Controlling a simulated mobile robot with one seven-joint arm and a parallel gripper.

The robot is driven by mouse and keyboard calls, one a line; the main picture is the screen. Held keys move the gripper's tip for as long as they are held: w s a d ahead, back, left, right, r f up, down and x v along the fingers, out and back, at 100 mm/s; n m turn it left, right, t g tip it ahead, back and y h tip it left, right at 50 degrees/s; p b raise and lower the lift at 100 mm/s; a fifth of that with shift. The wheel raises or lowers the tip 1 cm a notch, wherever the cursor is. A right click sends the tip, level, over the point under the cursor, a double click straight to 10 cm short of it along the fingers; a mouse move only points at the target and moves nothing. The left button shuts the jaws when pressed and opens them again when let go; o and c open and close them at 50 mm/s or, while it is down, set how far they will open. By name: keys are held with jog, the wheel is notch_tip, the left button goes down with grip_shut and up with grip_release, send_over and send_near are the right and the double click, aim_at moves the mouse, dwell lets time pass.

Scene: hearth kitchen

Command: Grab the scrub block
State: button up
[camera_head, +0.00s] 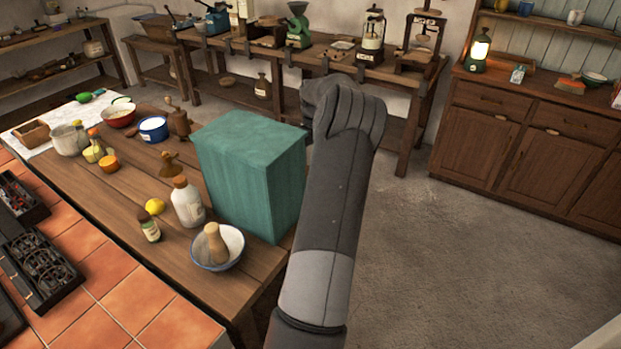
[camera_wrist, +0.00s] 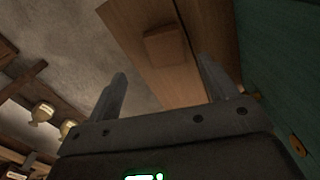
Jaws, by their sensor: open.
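A brown block (camera_wrist: 166,46), which looks like the scrub block, lies on a wooden surface near its edge in the wrist view. My gripper (camera_wrist: 160,68) is open, with one finger on each side of the picture and nothing between them. The block shows beyond the fingertips, between their lines, apart from both fingers. In the head view I cannot make out the block or my fingers; the large teal box (camera_head: 250,175) and my arm block that part of the table.
The teal box stands on the wooden table (camera_head: 130,200), and a teal surface (camera_wrist: 285,50) fills the wrist view's right side, close to my right finger. A bowl with a pestle (camera_head: 217,247), a white bottle (camera_head: 187,202) and a lemon (camera_head: 155,206) stand in front. Floor right is clear.

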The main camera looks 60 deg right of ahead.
notch_tip(320, 180, down, 4)
jog(key=shift+f, duration=0.25)
jog(key=f, duration=0.3)
jog(key=w+f, duration=0.1)
jog(key=f, duration=0.1)
jog(key=shift+a, duration=0.25)
jog(key=shift+c, duration=0.4)
jog(key=c, duration=1)
